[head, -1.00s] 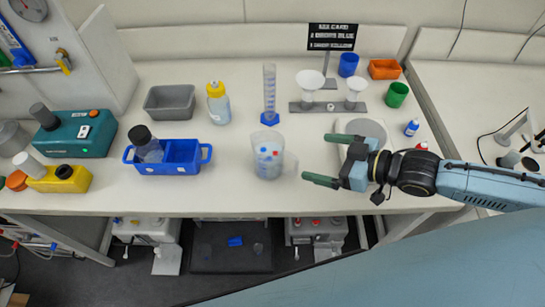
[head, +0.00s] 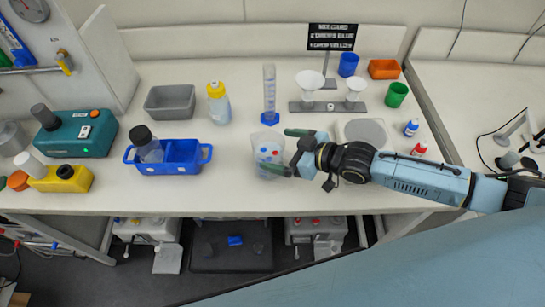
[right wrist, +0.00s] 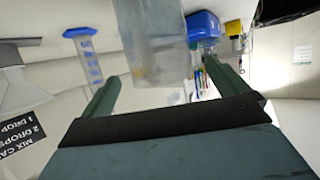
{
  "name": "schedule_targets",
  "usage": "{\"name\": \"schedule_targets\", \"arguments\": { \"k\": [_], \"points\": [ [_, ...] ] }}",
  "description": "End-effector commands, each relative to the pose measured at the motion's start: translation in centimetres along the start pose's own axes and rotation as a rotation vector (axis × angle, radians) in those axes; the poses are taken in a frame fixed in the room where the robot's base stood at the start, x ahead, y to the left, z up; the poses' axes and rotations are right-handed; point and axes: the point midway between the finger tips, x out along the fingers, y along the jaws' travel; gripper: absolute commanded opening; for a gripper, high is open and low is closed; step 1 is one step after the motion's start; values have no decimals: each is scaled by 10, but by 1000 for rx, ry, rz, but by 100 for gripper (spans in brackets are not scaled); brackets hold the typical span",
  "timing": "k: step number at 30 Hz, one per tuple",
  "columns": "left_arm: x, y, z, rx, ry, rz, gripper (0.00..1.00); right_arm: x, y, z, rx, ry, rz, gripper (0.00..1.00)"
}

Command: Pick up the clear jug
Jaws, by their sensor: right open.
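The clear jug (head: 268,150) stands upright on the white bench in the head view, with blue and red marks seen on or through it. In the right wrist view the jug (right wrist: 155,45) is large and close, ahead of my fingers. My right gripper (head: 286,152) is open at the jug's right side, and its fingers reach toward the jug's far and near sides. The near finger overlaps the jug's lower right in the head view, hiding its handle. I cannot tell whether either finger touches it. My left gripper is not in view.
A funnel stand (head: 325,107) and a round grey plate (head: 366,132) are behind my right arm. The bench front is clear.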

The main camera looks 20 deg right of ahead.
Motion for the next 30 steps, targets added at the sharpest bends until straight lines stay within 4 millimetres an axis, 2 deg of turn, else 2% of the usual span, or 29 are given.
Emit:
{"name": "schedule_targets", "arguments": {
  "k": [4, 11, 12, 30],
  "points": [
    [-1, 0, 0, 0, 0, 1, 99, 15, 0, 0, 0, 1, 0, 99],
    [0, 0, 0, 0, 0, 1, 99, 16, 0, 0, 0, 0, 0, 99],
    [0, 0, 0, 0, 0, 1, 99, 16, 0, 0, 0, 0, 0, 96],
    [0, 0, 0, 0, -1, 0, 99, 16, 0, 0, 0, 0, 0, 18]
  ]
}}
